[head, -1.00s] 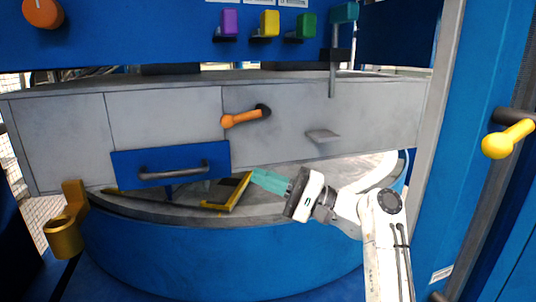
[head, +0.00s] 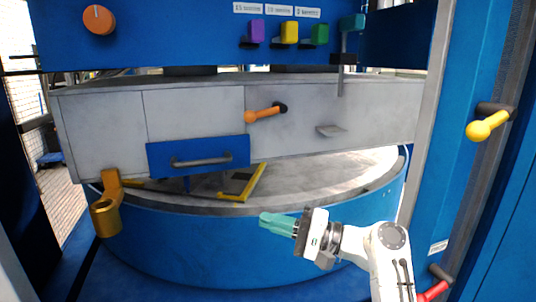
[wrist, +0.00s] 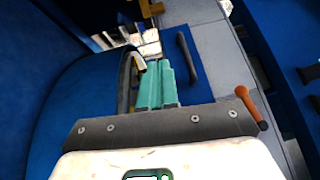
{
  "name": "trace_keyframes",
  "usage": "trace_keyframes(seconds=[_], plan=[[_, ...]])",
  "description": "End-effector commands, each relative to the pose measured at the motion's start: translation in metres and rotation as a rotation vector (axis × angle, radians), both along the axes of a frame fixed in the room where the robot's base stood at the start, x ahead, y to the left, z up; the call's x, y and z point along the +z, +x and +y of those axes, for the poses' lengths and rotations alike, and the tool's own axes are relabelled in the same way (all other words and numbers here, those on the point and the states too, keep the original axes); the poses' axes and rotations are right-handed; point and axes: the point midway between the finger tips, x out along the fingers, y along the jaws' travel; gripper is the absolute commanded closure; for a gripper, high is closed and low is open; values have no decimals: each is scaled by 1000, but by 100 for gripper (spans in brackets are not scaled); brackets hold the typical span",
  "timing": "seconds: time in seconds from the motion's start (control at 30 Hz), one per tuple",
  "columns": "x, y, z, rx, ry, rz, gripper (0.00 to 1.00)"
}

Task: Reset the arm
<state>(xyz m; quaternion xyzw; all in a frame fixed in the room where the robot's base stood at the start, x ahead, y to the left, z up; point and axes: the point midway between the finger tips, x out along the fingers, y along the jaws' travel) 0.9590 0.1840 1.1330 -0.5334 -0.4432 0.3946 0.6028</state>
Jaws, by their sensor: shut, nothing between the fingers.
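My gripper (head: 264,224) has teal fingers and is in front of the round blue base (head: 190,250), at the lower centre right of the head view. Its fingers are shut together with nothing between them. They point left in the head view. In the wrist view my gripper (wrist: 158,66) also shows its fingers side by side, close together. The fingers appear apart from the yellow-edged frame (head: 243,186) on the round grey table (head: 330,185).
A grey panel carries a blue drawer front (head: 199,156) and an orange lever (head: 264,114). A brass cup holder (head: 106,214) is at left. A yellow knob (head: 487,126) and a red handle (head: 433,291) are at right. Coloured switches line the top.

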Motion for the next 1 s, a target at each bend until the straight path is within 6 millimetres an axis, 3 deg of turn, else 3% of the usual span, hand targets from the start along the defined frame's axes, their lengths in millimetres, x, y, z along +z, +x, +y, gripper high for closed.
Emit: trace_keyframes(seconds=[0.17, 0.37, 0.5, 0.7, 0.83, 1.0], plan=[[-61, -17, -15, -47, -154, -4, 100], [-159, -60, -50, -102, -437, -6, 100], [-232, -113, -87, -117, -695, 0, 100], [-310, -209, -148, -81, -1062, 31, 100], [-338, -279, -188, -24, -1284, 67, 100], [-348, -361, -230, 65, -1515, 123, 100]])
